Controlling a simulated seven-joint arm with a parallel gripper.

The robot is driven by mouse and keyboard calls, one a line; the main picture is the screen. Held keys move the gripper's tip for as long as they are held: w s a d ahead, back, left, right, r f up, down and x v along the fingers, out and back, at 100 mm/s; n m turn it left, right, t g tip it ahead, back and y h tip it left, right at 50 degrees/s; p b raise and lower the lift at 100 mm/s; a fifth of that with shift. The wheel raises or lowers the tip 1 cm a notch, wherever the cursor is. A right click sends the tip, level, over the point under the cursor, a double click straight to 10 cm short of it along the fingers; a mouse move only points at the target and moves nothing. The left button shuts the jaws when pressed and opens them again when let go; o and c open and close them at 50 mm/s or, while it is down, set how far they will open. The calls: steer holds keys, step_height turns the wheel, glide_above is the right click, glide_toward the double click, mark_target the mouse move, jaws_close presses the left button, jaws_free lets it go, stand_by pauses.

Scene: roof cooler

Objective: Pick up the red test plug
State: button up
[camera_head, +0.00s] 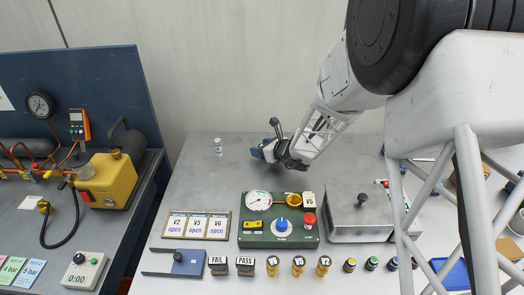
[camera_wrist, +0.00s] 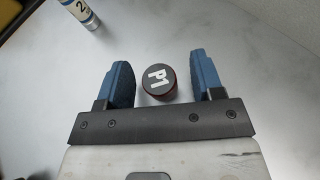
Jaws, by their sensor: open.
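The red test plug (camera_wrist: 159,96) shows in the wrist view as a short dark red cylinder, with a dark top marked "P1". It stands on the grey tabletop between the two blue fingers of my gripper (camera_wrist: 159,62). The fingers are open, with a gap on each side of the plug. In the head view my gripper (camera_head: 266,151) is low over the back of the table, its fingers partly hidden by its own body. I cannot make out the plug in that view; my gripper probably covers it.
A small white cylinder (camera_head: 218,146) stands left of my gripper; the wrist view shows one marked "2" (camera_wrist: 84,14). In front are a green gauge panel (camera_head: 281,238), a grey metal box (camera_head: 361,211) and a card tray (camera_head: 196,225). The back left tabletop is mostly clear.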

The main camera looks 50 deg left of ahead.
steer(key=shift+c, duration=0.2)
stand_by(0.4)
steer(key=c, duration=0.9)
